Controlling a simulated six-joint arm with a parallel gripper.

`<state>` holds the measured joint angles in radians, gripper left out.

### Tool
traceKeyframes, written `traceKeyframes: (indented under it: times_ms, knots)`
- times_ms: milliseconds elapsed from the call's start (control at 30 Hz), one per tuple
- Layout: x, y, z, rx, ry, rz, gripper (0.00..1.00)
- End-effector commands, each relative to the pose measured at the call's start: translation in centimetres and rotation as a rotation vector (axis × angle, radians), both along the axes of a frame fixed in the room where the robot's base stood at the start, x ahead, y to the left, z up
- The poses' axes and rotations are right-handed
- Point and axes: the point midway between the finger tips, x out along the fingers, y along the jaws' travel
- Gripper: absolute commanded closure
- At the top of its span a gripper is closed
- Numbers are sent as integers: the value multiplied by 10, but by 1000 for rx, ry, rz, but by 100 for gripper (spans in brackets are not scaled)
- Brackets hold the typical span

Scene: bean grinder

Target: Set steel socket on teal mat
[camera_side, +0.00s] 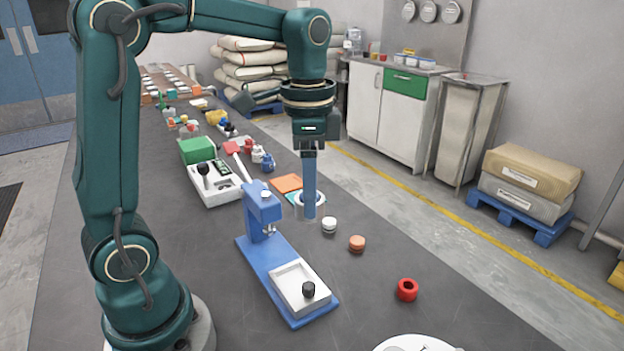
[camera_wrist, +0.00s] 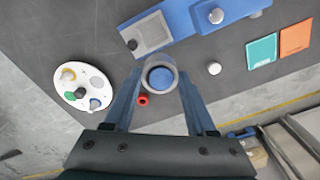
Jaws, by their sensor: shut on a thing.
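My gripper (camera_side: 311,188) points down, its blue fingers shut on the steel socket (camera_side: 322,208). In the wrist view, the gripper (camera_wrist: 159,82) has a finger on each side of the socket (camera_wrist: 160,64), a grey ring with a blue round middle. The socket looks upright and held above the bench; its exact height is hard to tell. The teal mat (camera_wrist: 262,51) lies clear in the wrist view, to the right of the held socket. In the side view only a strip of the teal mat (camera_side: 290,199) shows, mostly hidden behind the socket and finger.
An orange mat (camera_side: 287,183) adjoins the teal one. A blue press (camera_side: 262,262) stands left of the gripper. A white round piece (camera_side: 329,225), a copper-coloured piece (camera_side: 357,243) and a red ring (camera_side: 407,290) lie on the bench. A white plate (camera_wrist: 66,85) holds small parts.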

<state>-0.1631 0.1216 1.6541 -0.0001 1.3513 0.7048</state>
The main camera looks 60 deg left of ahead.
Motion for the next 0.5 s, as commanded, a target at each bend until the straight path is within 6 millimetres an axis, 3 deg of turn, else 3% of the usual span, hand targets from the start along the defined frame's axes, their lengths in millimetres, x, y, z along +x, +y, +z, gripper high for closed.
traceKeyframes:
  times_ms: [233,500]
  knots:
    - [0,0,6,-6,6,390,100]
    - [-2,0,6,-6,13,519,100]
